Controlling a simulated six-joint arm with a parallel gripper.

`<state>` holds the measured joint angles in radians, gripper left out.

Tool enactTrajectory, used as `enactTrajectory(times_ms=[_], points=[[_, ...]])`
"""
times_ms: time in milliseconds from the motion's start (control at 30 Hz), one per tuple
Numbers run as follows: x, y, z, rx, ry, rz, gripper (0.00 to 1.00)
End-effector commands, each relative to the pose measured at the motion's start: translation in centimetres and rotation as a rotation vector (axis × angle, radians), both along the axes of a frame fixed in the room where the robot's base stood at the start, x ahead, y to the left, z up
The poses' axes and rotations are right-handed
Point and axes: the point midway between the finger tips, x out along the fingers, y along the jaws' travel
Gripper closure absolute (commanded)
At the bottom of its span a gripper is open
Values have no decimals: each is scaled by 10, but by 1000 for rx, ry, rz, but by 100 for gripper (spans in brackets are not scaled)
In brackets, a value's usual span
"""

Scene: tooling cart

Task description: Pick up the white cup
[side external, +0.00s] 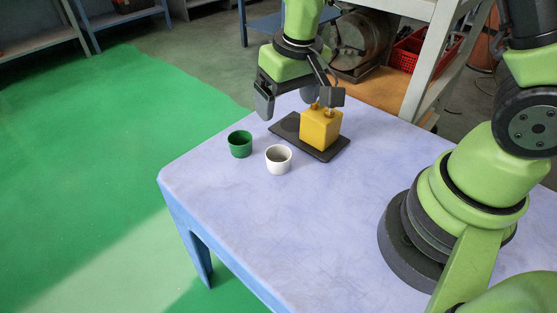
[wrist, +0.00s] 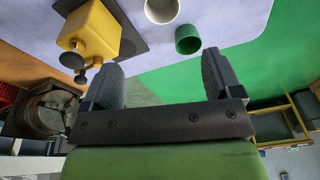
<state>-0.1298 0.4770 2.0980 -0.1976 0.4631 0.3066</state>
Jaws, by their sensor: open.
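The white cup (side external: 278,159) stands upright on the pale table, just right of the green cup (side external: 240,144). In the wrist view the white cup (wrist: 162,10) is at the top edge and partly cut off, with the green cup (wrist: 188,39) beside it. My gripper (side external: 292,108) is above the far part of the table, behind both cups and beside the yellow block-shaped container. In the wrist view my gripper (wrist: 161,80) has its two fingers wide apart, with nothing between them. It is apart from the white cup.
The yellow container (side external: 320,128) with small knobs on top stands on a dark flat tray (side external: 335,151), right of the white cup. The pale table (side external: 265,215) is clear in front of the cups. Its left edge is close to the green cup.

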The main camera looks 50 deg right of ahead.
Motion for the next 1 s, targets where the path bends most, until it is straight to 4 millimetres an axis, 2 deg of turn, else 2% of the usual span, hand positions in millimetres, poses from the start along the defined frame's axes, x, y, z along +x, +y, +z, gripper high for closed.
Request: enactTrajectory(times_ms=[33,100,500,733,1000], points=[[1,2,-14,-6,25,9,16],[3,3,-25,-13,39,19,16],[9,3,-76,-19,56,27,16],[11,4,-93,-19,55,26,16],[14,5,-129,-19,55,27,16]])
